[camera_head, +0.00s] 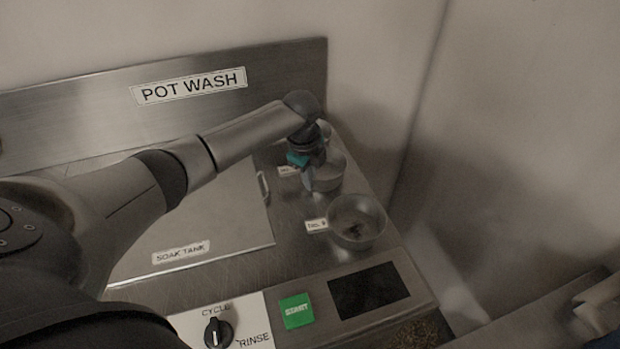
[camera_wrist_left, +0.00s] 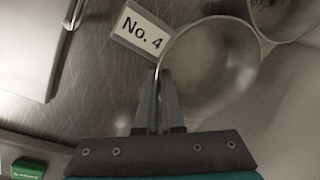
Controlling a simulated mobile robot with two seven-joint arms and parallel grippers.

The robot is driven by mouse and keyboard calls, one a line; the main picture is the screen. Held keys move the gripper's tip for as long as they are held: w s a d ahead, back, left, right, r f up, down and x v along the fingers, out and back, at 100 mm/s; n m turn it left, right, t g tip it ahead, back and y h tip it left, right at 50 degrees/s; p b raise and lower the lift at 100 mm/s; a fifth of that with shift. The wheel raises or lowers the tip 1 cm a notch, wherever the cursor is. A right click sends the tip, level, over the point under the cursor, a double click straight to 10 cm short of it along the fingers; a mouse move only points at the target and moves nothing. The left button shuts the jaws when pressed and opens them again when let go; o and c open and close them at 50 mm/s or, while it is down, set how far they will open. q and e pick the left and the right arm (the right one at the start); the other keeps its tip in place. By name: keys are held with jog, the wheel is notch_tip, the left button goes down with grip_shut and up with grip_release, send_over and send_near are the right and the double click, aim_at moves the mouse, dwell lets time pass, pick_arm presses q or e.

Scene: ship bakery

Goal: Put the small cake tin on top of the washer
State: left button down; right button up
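A small round metal tin (camera_head: 332,176) stands on the steel washer top (camera_head: 240,270), beside a label (camera_wrist_left: 142,33) reading "No. 4". My left gripper (camera_head: 308,181) is over its left side, pointing down. In the left wrist view, the gripper's fingers (camera_wrist_left: 158,84) are close together with the wall of the tin (camera_wrist_left: 218,62) between them. The tin looks empty and upright; whether it touches the top is unclear. My right gripper is not in view.
A tin (camera_head: 356,226) with dark residue stands in front, and another (camera_head: 325,131) is partly hidden behind. The soak tank lid (camera_head: 205,215) is left. A green START button (camera_head: 297,310), dark panel (camera_head: 369,290) and cycle knob (camera_head: 218,333) line the front. Walls close off the back and right.

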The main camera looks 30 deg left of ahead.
pick_arm(q)
jog(key=shift+f, duration=0.1)
jog(key=c, duration=1)
grip_release()
jog(key=shift+c, duration=0.2)
notch_tip(320, 180, up, 12)
jog(key=s+p, duration=0.2)
